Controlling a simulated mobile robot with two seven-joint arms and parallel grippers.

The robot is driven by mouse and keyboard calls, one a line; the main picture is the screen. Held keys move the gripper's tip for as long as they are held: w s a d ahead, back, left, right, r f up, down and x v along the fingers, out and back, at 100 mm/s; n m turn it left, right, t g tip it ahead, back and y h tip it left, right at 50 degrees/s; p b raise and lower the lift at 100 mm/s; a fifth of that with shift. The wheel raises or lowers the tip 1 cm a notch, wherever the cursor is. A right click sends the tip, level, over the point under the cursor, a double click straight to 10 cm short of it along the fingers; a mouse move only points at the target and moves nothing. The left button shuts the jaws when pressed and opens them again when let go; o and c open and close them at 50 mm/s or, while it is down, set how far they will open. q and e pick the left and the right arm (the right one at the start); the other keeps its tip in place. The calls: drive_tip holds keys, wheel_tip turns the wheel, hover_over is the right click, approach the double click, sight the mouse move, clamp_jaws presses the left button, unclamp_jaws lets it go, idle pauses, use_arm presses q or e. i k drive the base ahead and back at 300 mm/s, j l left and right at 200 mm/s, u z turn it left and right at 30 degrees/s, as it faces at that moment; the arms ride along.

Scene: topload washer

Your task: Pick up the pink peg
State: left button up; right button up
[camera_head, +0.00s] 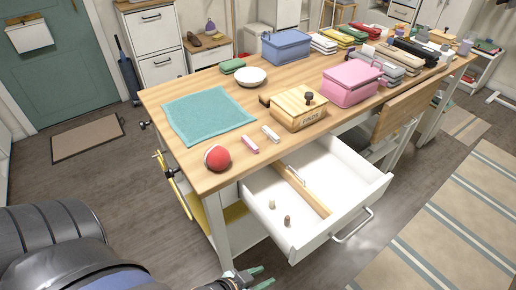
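The pink peg (250,144) lies on the wooden tabletop (228,107) near its front edge, next to a pale grey-white peg (271,134). A red ball (217,158) is to its left. My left gripper (260,277) is at the bottom edge of the view, low in front of the table and well apart from the peg. Its two green-tipped fingers are spread with nothing seen between them. Part of it is cut off by the frame. My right gripper is not in view.
An open white drawer (343,188) juts out below the tabletop, holding two small pegs. A wooden box (298,108), a teal cloth (208,113), a white bowl (250,76) and a pink case (352,83) are on the table. Open floor lies left of the table.

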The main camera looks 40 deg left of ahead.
sight(247, 141)
drive_tip(key=j+u, duration=0.35)
drive_tip(key=j, duration=1)
drive_tip(key=k, duration=0.05)
